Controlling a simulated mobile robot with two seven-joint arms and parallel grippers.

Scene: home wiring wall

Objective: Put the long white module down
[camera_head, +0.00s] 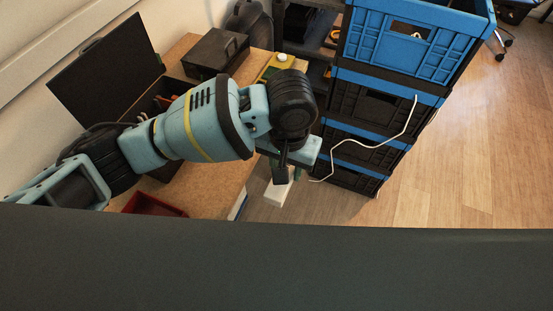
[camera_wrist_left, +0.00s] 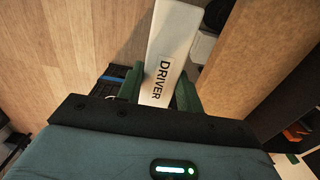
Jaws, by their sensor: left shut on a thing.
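The long white module (camera_wrist_left: 168,50), marked "DRIVER", is between the green fingers of my left gripper (camera_wrist_left: 160,88) in the left wrist view. The rest of the module is hidden there by the gripper and arm. My right gripper is not in view.
A stack of blue and black crates (camera_head: 375,120) stands close right of my gripper, with a white cable (camera_head: 380,145) hanging over it. The wooden workbench (camera_head: 215,190) holds a black box (camera_head: 215,52) and a red tray (camera_head: 152,205).

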